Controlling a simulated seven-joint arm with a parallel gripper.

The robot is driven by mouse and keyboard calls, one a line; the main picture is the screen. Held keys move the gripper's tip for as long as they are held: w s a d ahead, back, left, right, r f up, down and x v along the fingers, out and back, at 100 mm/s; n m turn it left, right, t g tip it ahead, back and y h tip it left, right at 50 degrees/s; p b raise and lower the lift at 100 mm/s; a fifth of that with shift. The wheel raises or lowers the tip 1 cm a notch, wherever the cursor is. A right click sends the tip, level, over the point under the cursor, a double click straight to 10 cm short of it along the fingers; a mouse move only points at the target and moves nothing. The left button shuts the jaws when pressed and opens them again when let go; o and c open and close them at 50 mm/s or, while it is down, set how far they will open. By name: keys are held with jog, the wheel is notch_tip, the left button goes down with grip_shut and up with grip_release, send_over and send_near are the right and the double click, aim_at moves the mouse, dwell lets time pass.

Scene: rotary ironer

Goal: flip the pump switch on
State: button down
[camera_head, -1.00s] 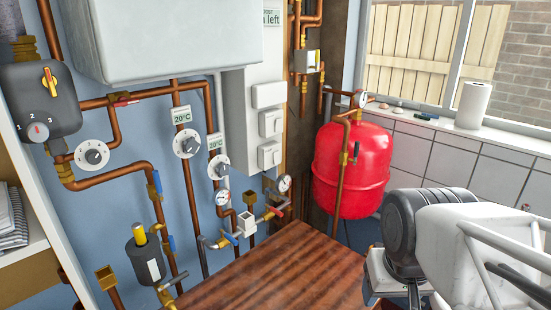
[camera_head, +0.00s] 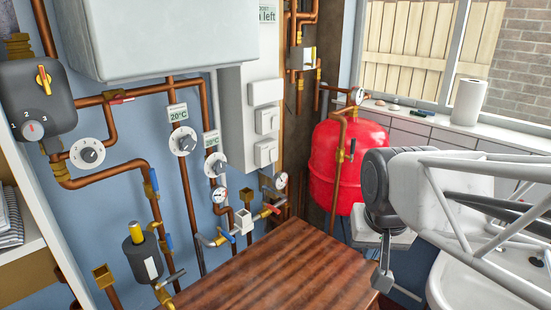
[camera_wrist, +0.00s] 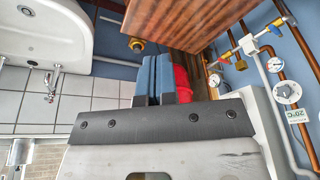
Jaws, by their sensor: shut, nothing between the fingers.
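A dark grey box (camera_head: 38,98) with a yellow lever and a dial marked 1, 2, 3 hangs on the pipes at the far left of the head view. Several white switches (camera_head: 267,120) sit on a white panel below the boiler, right of centre. I cannot tell from the labels which is the pump switch. My gripper (camera_head: 382,278) is at the lower right, well right of both. In the wrist view my gripper (camera_wrist: 155,68) is shut, its blue-padded fingers together and empty. Neither switch shows in the wrist view.
A wooden tabletop (camera_head: 270,275) lies below the pipes. A red tank (camera_head: 348,160) stands behind my arm, and a white sink (camera_head: 478,285) is at the lower right. Copper pipes, dials and a white boiler (camera_head: 165,35) cover the blue wall. The air above the tabletop is clear.

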aim_at(273, 155)
jog(key=w+a+m+t, duration=0.1)
jog(key=w+a, duration=0.3)
jog(key=w, duration=1)
jog(key=w+a+r+m+t, duration=0.1)
jog(key=w+a+m, duration=0.2)
jog(key=w, duration=1.1)
jog(key=w+a+m+t+y, duration=0.1)
jog(key=w+a, duration=0.4)
jog(key=w, duration=0.9)
jog(key=shift+a+r+m+t, duration=0.25)
jog(key=shift+m+t, duration=0.05)
jog(key=shift+m, duration=0.4)
jog(key=shift+w+f, duration=0.15)
jog(key=w+a+f, duration=0.3)
jog(key=w+f, duration=0.5)
jog(key=shift+w+a+f, duration=0.15)
jog(key=shift+a+f, duration=0.05)
jog(key=shift+a, duration=0.05)
